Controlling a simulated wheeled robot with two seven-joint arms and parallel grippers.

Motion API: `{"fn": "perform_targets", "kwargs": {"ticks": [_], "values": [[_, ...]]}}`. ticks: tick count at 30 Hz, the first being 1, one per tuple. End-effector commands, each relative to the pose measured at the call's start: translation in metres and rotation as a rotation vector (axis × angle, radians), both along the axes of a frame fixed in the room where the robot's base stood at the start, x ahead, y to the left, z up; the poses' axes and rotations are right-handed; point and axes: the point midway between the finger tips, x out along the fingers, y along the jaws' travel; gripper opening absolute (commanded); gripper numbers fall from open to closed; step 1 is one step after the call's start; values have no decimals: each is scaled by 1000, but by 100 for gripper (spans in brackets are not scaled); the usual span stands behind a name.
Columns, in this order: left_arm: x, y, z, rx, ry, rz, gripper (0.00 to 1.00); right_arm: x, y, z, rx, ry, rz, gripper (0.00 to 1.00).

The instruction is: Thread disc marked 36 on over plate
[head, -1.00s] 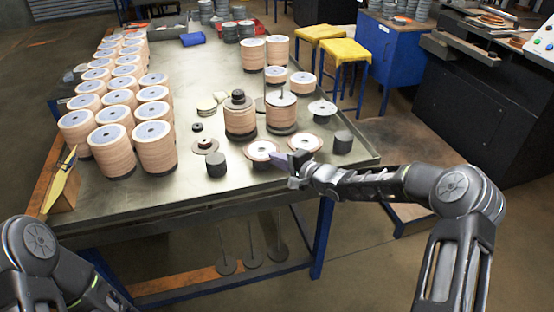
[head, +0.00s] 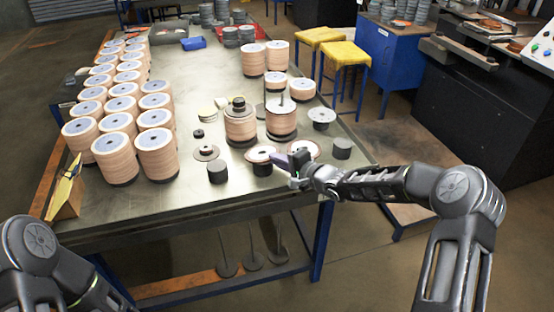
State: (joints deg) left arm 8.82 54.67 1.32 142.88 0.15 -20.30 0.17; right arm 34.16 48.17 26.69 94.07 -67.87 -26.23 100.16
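My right gripper (head: 286,163) reaches in from the right, low over the front of the table, with its fingers toward the left. Its fingers are small and dark; I cannot tell whether they are apart. A pale disc with a brown rim (head: 259,154) sits on a dark cylinder just left of the fingertips; I cannot tell whether they touch it. Another pale disc (head: 305,148) is partly hidden behind the gripper. A grey plate (head: 321,115) stands farther right. No number 36 is legible. Only my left arm's links show at lower left; its gripper is out of view.
A stack of discs (head: 281,122) has a rod sticking up; another stack (head: 240,127) bears dark rings. Dark cylinders (head: 217,172) (head: 342,149) stand near the front. Many disc stacks (head: 156,155) fill the left side. A wooden stand (head: 65,195) is at the left corner. The table (head: 200,80) is clear toward the back middle.

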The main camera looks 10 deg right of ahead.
Motion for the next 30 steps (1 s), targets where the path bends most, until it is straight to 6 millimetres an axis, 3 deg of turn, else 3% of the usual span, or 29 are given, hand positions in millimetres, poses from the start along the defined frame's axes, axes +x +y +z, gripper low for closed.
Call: {"fn": "perform_targets", "kwargs": {"ticks": [17, 23, 30], "values": [[0, 0, 5, 0, 0, 0, 28, -3, 6, 10, 1, -4, 1, 0], [-1, 0, 4, 2, 3, 1, 28, -21, 25, 26, 1, -4, -23, 0], [-2, 1, 3, 5, 7, 2, 28, -63, 33, 38, -1, -1, -177, 0]]}}
